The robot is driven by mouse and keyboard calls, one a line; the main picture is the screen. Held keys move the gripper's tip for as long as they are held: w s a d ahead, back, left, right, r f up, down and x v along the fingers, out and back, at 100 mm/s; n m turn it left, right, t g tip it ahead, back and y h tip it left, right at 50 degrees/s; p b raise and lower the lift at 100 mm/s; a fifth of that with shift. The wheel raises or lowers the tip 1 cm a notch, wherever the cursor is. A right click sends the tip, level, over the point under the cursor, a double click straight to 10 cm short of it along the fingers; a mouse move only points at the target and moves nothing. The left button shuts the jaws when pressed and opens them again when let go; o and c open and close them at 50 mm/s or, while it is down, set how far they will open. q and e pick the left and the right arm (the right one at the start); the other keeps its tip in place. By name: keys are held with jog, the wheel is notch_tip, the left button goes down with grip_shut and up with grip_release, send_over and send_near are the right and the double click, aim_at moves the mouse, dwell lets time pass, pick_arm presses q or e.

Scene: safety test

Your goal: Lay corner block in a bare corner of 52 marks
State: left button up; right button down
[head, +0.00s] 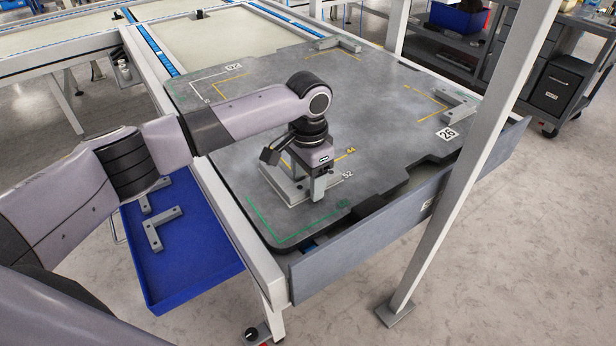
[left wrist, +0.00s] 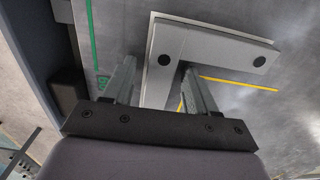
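My left gripper (head: 305,180) is low over the near part of the dark plate (head: 390,95). A grey L-shaped corner block (head: 283,187) lies there, partly hidden by the gripper; a pale white edge shows beside it. In the left wrist view one arm of the corner block (left wrist: 160,75) lies between the fingers of the gripper (left wrist: 160,88). The fingers are apart, with a gap showing on the left of the block. A "52" label (head: 348,174) and a yellow mark (head: 350,151) are just right of the block. My right gripper is out of view.
Corner blocks sit at the plate's back (head: 345,44) and right (head: 457,106), near a "26" label (head: 447,134). Bare white marks (head: 200,80) show back left, green marks (head: 300,231) in front. A blue tray (head: 190,275) holds corner blocks. A pale post (head: 465,170) stands right.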

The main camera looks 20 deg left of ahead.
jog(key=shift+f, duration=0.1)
pick_arm(q)
jog(key=shift+r, duration=0.4)
notch_tip(320, 180, up, 12)
jog(key=p, duration=0.3)
jog(key=shift+f, duration=0.2)
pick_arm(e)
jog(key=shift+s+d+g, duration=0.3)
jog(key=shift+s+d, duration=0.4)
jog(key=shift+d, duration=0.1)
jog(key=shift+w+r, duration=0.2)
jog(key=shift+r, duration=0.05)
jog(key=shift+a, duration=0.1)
